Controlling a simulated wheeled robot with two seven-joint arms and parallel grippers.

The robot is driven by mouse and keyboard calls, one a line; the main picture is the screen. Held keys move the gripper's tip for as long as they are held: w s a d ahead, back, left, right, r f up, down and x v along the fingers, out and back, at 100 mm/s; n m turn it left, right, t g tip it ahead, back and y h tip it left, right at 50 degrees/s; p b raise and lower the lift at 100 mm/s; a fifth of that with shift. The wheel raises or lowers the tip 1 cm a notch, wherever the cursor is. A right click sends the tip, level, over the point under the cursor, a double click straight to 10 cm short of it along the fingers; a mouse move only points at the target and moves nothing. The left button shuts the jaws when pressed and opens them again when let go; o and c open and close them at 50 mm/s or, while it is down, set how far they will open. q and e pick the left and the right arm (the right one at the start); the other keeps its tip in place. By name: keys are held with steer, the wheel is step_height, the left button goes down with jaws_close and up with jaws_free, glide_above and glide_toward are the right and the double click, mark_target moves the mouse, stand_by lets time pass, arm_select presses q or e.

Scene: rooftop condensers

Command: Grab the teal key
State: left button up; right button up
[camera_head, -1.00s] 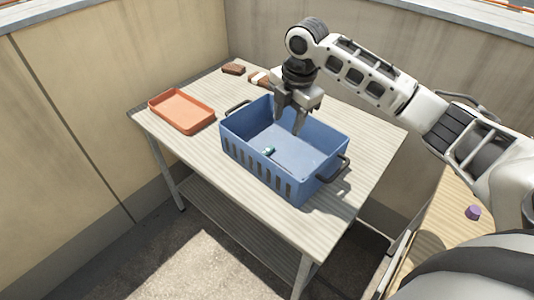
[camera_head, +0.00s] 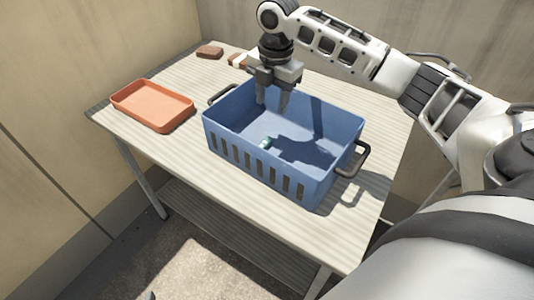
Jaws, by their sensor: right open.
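The teal key (camera_head: 265,143) is a small pale teal piece lying on the floor of the blue crate (camera_head: 250,168), near its middle. Its exact shape is too small to tell. The blue crate stands on the table and has a dark handle at each end. My right gripper (camera_head: 272,108) points down into the crate from its back side. Its jaws are apart and empty, above and behind the key. My left gripper is not in view.
An orange tray (camera_head: 117,99) lies on the table (camera_head: 150,148) left of the crate. A brown block (camera_head: 209,52) and a brush-like item (camera_head: 238,61) lie at the back edge. Walls stand behind and to the left. The table's front strip is clear.

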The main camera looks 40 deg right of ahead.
glide_above(270, 137)
step_height(270, 137, down, 6)
step_height(270, 137, down, 5)
steer(key=shift+f+b, duration=0.1)
steer(key=shift+b, duration=0.35)
jaws_close()
